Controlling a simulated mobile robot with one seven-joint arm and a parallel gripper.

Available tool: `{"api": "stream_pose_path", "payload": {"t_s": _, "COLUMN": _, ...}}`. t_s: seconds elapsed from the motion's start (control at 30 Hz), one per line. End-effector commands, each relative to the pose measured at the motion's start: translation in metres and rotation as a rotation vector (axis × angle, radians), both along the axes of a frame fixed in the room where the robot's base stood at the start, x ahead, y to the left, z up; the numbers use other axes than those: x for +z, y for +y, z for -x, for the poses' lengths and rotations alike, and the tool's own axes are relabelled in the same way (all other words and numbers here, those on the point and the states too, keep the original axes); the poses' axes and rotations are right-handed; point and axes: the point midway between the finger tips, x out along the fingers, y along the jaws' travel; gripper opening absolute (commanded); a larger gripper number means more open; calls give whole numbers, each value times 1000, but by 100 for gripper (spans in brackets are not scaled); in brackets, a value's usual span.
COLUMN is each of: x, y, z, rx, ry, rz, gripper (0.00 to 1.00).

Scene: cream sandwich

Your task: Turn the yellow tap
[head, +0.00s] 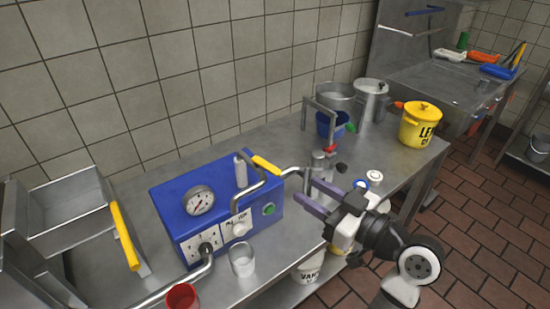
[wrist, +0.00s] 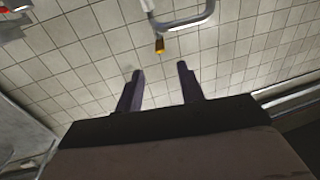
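The yellow tap (head: 265,164) is a short yellow lever at the top right of a blue machine (head: 172,195), beside a bent grey pipe. In the wrist view a small yellow end (wrist: 160,46) hangs by a curved grey pipe (wrist: 182,22), beyond my fingertips; it looks like the tap. My gripper (head: 306,191) is right of the blue machine, its two purple fingers spread and pointing toward it. In the wrist view my gripper (wrist: 160,71) is open with nothing between the fingers. It appears apart from the tap.
The blue machine carries a gauge (head: 199,200) and a green button (head: 268,209). A clear cup (head: 242,262) and red cup (head: 183,297) stand in front. A yellow-handled metal basin (head: 70,220) is left. Pots (head: 371,100) and a yellow bucket (head: 420,128) stand at the back right.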

Motion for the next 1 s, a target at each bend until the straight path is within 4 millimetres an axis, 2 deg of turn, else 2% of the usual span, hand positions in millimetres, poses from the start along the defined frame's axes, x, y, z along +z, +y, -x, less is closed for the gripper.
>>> {"api": "stream_pose_path", "payload": {"t_s": 0.33, "x": 4, "y": 55, "z": -49, "rx": 6, "ry": 4, "rz": -1, "gripper": 38}}
{"api": "stream_pose_path", "payload": {"t_s": 0.5, "x": 4, "y": 76, "z": -70, "rx": 4, "ry": 1, "rz": -1, "gripper": 38}}
{"api": "stream_pose_path", "payload": {"t_s": 0.7, "x": 2, "y": 89, "z": -84, "rx": 1, "ry": 1, "rz": 0, "gripper": 38}}
{"api": "stream_pose_path", "payload": {"t_s": 1.0, "x": 0, "y": 91, "z": -86, "rx": -1, "ry": 0, "rz": 0, "gripper": 38}}
